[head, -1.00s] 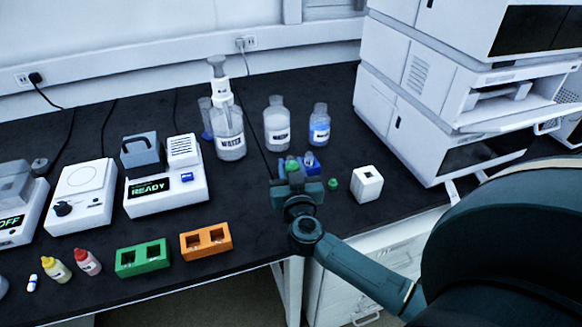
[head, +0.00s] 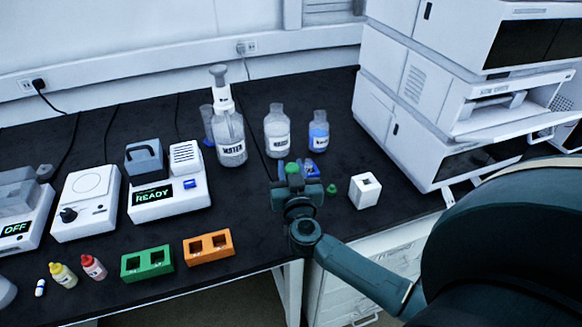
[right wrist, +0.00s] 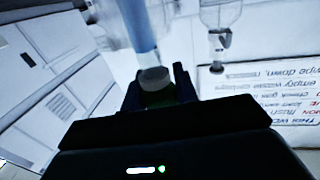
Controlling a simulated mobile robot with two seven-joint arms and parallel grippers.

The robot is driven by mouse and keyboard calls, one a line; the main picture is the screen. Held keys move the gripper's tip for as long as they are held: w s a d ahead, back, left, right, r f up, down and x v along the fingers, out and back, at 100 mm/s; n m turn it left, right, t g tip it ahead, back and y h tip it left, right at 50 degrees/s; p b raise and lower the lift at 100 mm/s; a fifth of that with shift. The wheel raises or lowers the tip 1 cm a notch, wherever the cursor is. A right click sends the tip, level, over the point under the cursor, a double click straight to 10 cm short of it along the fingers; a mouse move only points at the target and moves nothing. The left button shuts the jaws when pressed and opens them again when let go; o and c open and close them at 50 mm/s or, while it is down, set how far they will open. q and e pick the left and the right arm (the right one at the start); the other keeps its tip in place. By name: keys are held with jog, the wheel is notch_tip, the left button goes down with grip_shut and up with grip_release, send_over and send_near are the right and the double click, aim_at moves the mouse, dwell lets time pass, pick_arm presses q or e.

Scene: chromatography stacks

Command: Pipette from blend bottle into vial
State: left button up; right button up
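My right gripper (head: 293,174) is above the table in front of the bottles. In the right wrist view its fingers (right wrist: 158,88) flank a small green piece with a grey collar, which looks like the pipette (right wrist: 153,79); a pale blue tube runs up beyond it. A bottle with blue liquid (head: 319,134) stands behind the gripper; I cannot read its label to tell if it is the blend bottle. A small blue item (head: 312,170) lies just beyond the gripper, partly hidden. A white block with a hole (head: 365,191) stands to the right. My left gripper is not in view.
A small green cap-like thing (head: 332,189) is beside the white block. A WATER bottle (head: 230,145) and a white-labelled bottle (head: 277,133) stand behind. A green rack (head: 147,262), an orange rack (head: 209,246) and a READY device (head: 166,196) are left. Stacked instruments (head: 440,110) bound the right.

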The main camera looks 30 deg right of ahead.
jog(key=shift+r+p, duration=0.8)
jog(key=shift+r, duration=0.1)
jog(key=shift+r+p, duration=0.85)
jog(key=shift+p, duration=0.35)
jog(key=shift+r, duration=0.25)
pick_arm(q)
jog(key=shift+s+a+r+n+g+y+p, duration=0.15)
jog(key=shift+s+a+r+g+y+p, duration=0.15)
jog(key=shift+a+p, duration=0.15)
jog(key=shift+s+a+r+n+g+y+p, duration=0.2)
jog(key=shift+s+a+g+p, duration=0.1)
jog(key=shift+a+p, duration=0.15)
pick_arm(e)
notch_tip(320, 180, up, 6)
jog(key=shift+r, duration=0.2)
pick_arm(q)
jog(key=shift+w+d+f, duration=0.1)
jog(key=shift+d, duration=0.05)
